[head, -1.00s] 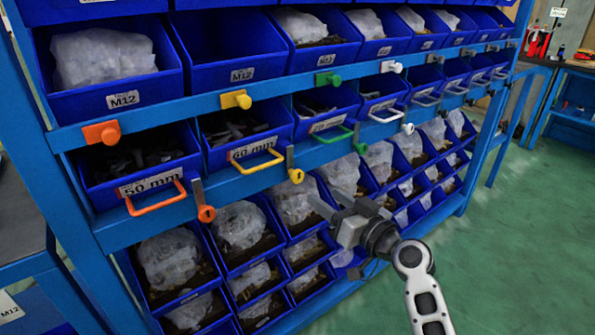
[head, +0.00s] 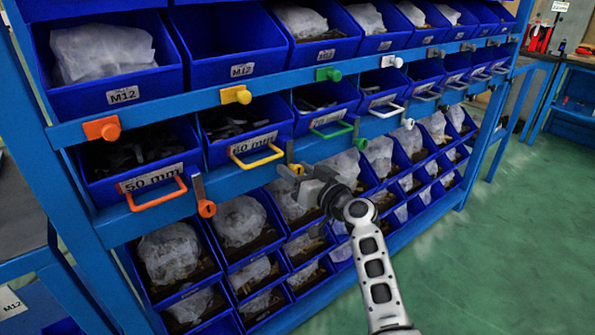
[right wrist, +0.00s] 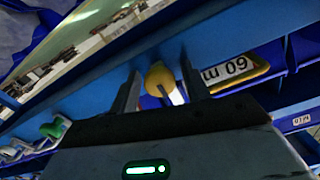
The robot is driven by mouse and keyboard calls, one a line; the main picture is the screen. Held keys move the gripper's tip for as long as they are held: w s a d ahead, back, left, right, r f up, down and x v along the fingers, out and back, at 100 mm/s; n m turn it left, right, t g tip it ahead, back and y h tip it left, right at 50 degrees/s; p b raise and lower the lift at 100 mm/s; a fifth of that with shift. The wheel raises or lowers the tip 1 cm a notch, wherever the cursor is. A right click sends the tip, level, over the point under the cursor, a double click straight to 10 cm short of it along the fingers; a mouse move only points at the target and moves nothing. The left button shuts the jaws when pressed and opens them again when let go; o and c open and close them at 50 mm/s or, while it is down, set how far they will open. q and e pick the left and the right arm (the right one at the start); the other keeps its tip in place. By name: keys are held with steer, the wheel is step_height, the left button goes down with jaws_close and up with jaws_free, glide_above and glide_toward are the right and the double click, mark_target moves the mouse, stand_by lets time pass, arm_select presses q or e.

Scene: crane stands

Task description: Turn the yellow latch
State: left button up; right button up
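The yellow latch (head: 297,169) is on the blue shelf rail, to the right of the yellow drawer handle (head: 258,160). Its grey bar (head: 290,153) points up from the round yellow knob. My right gripper (head: 289,174) is at the latch and partly covers it. In the right wrist view the yellow knob (right wrist: 159,76) sits between the two fingers of my right gripper (right wrist: 159,88), with a gap on each side, so the gripper is open around it. My left gripper is not in view.
The orange latch (head: 206,208) and orange handle (head: 157,194) are to the left. The green handle (head: 332,131) and white handle (head: 386,110) are to the right. Blue bins (head: 240,292) fill the rack below. Green floor (head: 480,260) is clear at the right.

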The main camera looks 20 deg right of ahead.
steer(key=c, duration=0.7)
steer(key=shift+c, duration=0.2)
